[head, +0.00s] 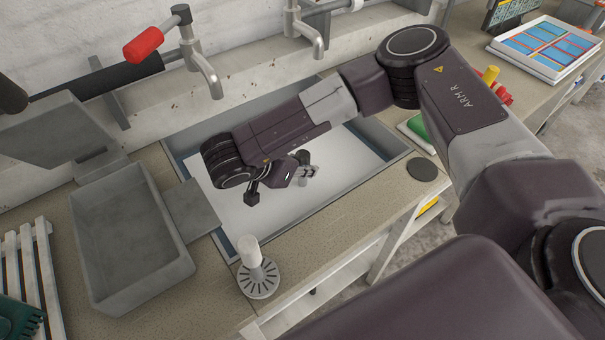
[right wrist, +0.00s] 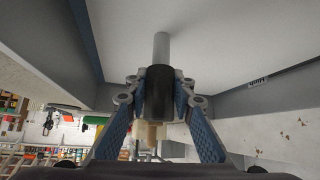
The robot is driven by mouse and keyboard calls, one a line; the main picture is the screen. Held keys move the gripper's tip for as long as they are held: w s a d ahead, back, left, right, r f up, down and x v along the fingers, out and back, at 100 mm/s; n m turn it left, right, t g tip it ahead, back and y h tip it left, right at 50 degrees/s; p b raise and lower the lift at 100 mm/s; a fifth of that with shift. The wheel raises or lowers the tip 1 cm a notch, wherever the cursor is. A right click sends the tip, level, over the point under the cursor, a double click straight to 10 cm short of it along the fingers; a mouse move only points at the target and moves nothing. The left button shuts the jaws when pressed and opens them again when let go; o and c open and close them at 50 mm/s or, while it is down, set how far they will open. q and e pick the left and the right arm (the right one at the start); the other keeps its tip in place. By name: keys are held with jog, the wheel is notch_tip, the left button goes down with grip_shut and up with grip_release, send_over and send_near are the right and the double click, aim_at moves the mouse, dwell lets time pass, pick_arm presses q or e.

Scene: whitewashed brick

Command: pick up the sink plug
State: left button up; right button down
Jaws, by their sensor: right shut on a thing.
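My right gripper (head: 303,172) is low inside the sink, its arm reaching in from the right. In the right wrist view its two fingers are closed on the black, round body of what looks like the sink plug (right wrist: 158,95). A grey rod runs on from that body toward the white surface. I cannot tell whether the rod touches it. In the head view my wrist and fingers hide most of the held piece. The sink (head: 345,160) has a pale floor and grey-blue walls. My left gripper is not in view.
A white post on a slotted disc (head: 259,283) stands at the sink's front edge. A grey tray (head: 125,245) is at the left. Two taps (head: 205,75) overhang the sink's back. A dark disc (head: 430,168) and a green item (head: 417,128) lie at its right.

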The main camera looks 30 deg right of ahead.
notch_tip(320, 180, up, 17)
jog(key=b, duration=0.1)
jog(key=shift+b, duration=0.3)
jog(key=shift+f, duration=0.1)
jog(key=shift+s+f, duration=0.1)
dwell(0.4)
